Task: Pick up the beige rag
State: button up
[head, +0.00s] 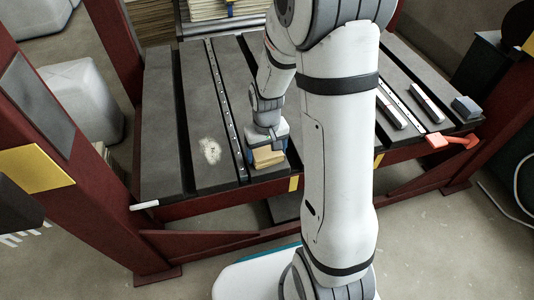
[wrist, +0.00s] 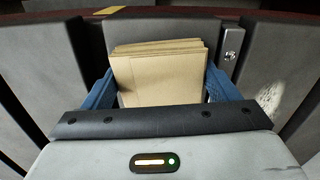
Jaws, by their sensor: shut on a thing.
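The beige rag (wrist: 158,78) is a folded, layered rectangle. It sits between the blue fingers of my gripper (wrist: 157,88) in the wrist view, with a finger against each side. In the head view the rag (head: 268,157) shows just below my gripper (head: 267,146), near the front edge of the dark slotted table (head: 160,120). My gripper is shut on the rag. I cannot tell whether the rag rests on the table or hangs slightly above it.
A pale patch (head: 209,150) marks the table left of the rag. Grey-topped bars (head: 427,105) and a grey block (head: 466,107) lie at the right, near a red handle (head: 450,141). Dark red frame posts (head: 50,130) flank the table. My arm hides the table's middle.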

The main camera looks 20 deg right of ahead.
aim_at(267, 151)
notch_tip(267, 151, up, 10)
jog(key=p, duration=0.4)
jog(key=shift+p, duration=0.4)
